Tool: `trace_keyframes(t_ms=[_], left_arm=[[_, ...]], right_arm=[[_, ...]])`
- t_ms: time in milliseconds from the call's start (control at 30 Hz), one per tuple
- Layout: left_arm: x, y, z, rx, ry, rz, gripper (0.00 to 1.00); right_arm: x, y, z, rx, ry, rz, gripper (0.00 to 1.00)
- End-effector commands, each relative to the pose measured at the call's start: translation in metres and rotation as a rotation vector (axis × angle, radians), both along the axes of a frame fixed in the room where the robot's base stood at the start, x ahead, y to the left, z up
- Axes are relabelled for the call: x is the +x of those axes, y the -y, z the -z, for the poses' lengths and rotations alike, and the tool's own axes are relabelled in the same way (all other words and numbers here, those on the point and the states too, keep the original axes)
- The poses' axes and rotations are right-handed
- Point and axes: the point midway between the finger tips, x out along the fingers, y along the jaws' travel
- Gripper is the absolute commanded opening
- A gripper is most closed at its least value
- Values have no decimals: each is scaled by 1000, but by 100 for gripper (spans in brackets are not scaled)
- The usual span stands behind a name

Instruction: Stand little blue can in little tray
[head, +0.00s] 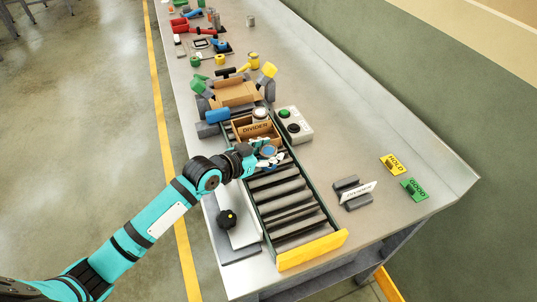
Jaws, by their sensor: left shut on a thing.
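My left gripper (264,157) is over the roller conveyor, shut on a small can with a blue round top (268,150). The gripper's fingers partly hide the can, and I cannot tell whether it touches the rollers. A round, pale-topped can (260,114) shows at the tray's far side. My right gripper is not in view.
The near rollers (284,205) are bare up to a yellow end stop (312,250). A button box (293,125) stands right of the conveyor. A blue cylinder (217,115) lies left of the tray, and an open cardboard box (235,92) is beyond.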

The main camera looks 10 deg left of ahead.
Motion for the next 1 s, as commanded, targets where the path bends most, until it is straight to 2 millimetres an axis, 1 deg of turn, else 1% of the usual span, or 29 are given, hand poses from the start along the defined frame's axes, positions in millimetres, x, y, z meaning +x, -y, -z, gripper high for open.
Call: trace_keyframes(t_ms=[167, 267, 400, 467, 800, 1000], left_arm=[[1, 0, -8, 0, 5, 1, 7], [1, 0, -17, 0, 5, 1, 7], [1, 0, -38, 1, 9, 1, 7], [-7, -13, -33, 5, 1, -1, 7], [-56, -77, -39, 8, -1, 0, 7], [-78, -107, -43, 6, -3, 2, 7]], right_arm=[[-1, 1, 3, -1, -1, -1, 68], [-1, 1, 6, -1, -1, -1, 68], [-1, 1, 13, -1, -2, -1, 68], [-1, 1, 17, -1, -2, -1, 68], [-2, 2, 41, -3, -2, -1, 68], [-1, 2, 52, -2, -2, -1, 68]])
